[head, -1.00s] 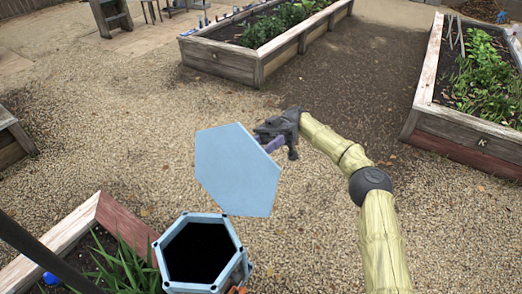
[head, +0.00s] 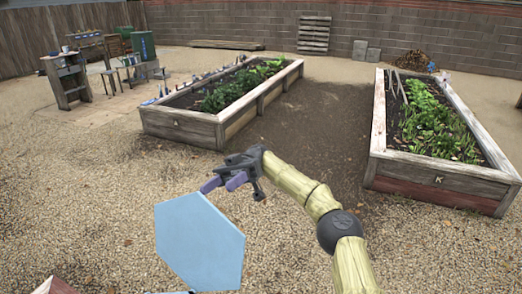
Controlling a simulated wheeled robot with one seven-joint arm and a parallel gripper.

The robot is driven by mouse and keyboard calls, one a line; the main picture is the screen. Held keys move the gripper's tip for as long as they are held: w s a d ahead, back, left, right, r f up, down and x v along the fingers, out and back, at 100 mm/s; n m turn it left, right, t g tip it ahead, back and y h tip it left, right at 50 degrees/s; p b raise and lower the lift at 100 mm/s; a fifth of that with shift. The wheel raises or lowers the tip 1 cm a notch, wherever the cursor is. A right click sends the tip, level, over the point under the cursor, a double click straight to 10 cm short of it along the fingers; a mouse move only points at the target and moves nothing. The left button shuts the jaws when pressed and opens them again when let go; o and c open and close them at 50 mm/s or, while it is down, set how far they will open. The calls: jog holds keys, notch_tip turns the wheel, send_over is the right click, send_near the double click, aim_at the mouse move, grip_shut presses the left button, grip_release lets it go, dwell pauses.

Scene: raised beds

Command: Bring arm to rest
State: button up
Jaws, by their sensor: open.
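My gripper (head: 223,183) shows in the head view at the end of my arm, with its purple fingers apart and nothing seen between them. It is just above the top corner of a pale blue hexagonal lid (head: 200,242) in the picture. I cannot tell whether a finger touches the lid. The lid is tilted up with its broad face towards me. Only a sliver of the blue bin's rim shows below it at the bottom edge. My arm reaches up from the lower right.
Two wooden raised beds with plants stand ahead, one left of centre (head: 180,128) and one at the right (head: 440,178). A bed corner (head: 53,286) shows at the lower left. Wooden furniture (head: 68,80) stands far left. Open gravel (head: 90,200) lies around the lid.

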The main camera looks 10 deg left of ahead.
jog(key=shift+r, duration=0.1)
notch_tip(320, 180, up, 21)
jog(key=p, duration=2.1)
jog(key=shift+r+p, duration=0.35)
jog(key=shift+p, duration=0.1)
